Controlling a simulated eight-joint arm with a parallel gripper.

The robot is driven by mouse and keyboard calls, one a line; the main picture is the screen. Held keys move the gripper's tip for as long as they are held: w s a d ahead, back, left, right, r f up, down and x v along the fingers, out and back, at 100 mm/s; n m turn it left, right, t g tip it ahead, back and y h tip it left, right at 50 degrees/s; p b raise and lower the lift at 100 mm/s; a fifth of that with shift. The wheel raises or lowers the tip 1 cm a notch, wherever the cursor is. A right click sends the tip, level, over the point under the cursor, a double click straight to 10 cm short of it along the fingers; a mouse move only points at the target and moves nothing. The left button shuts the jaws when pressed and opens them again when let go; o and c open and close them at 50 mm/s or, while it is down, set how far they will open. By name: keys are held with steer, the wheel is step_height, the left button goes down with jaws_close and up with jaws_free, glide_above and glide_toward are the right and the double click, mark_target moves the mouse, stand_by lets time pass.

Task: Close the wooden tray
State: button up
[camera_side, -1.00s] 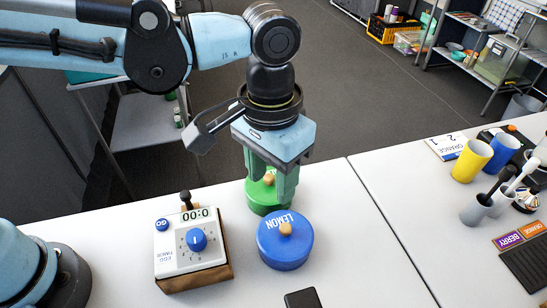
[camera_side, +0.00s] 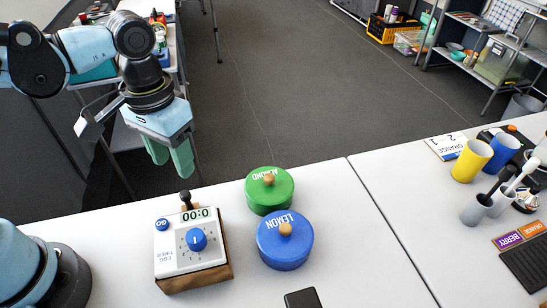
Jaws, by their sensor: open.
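No open wooden tray is plainly in view. A brown wooden piece (camera_side: 195,281) shows under and beside the white egg timer (camera_side: 190,243) on the near table; I cannot tell if it is the tray. My gripper (camera_side: 171,165) hangs at the left, past the table's far edge and up from the timer in the picture. Its two green fingers point down, apart and empty.
A green ALMOND tin (camera_side: 268,196) and a blue LEMON tin (camera_side: 285,248) stand right of the timer, both lidded. A dark object (camera_side: 302,298) lies at the front edge. Cups (camera_side: 471,160) stand at the right. The white table (camera_side: 360,240) is clear between.

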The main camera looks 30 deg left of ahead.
mark_target(185, 193)
steer(key=shift+f, duration=4.2)
jaws_close()
